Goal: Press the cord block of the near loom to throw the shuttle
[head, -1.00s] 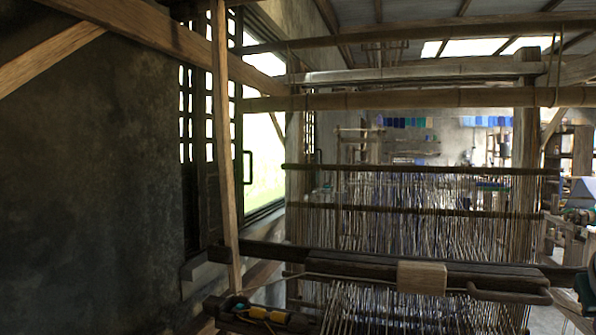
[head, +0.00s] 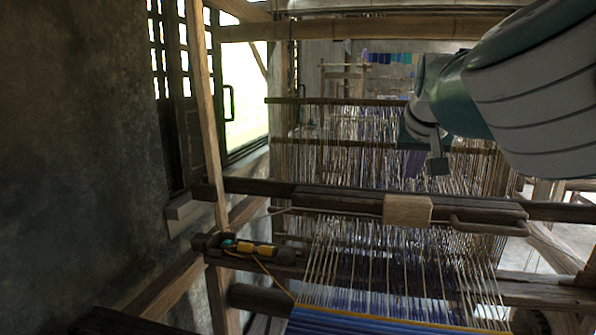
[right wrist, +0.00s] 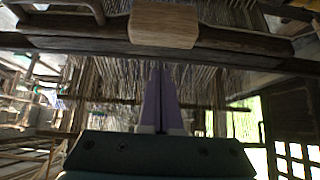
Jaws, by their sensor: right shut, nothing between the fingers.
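The cord block (head: 407,210) is a pale wooden block on the dark beam (head: 330,199) across the loom. It also shows at the top of the right wrist view (right wrist: 164,26). My right gripper (head: 414,163) hangs in from the upper right, above and behind the block in the head view, apart from it. Its purple fingers (right wrist: 161,98) are shut and empty in the right wrist view, pointing toward the beam. The shuttle (head: 250,248), with a yellow bobbin, lies in the box at the beam's left end. My left gripper is not in view.
A curved wooden handle (head: 490,226) sits on the beam right of the block. Warp threads (head: 380,262) run down to blue woven cloth (head: 370,322). An upright wooden post (head: 203,110) and a dark wall (head: 70,150) stand at the left.

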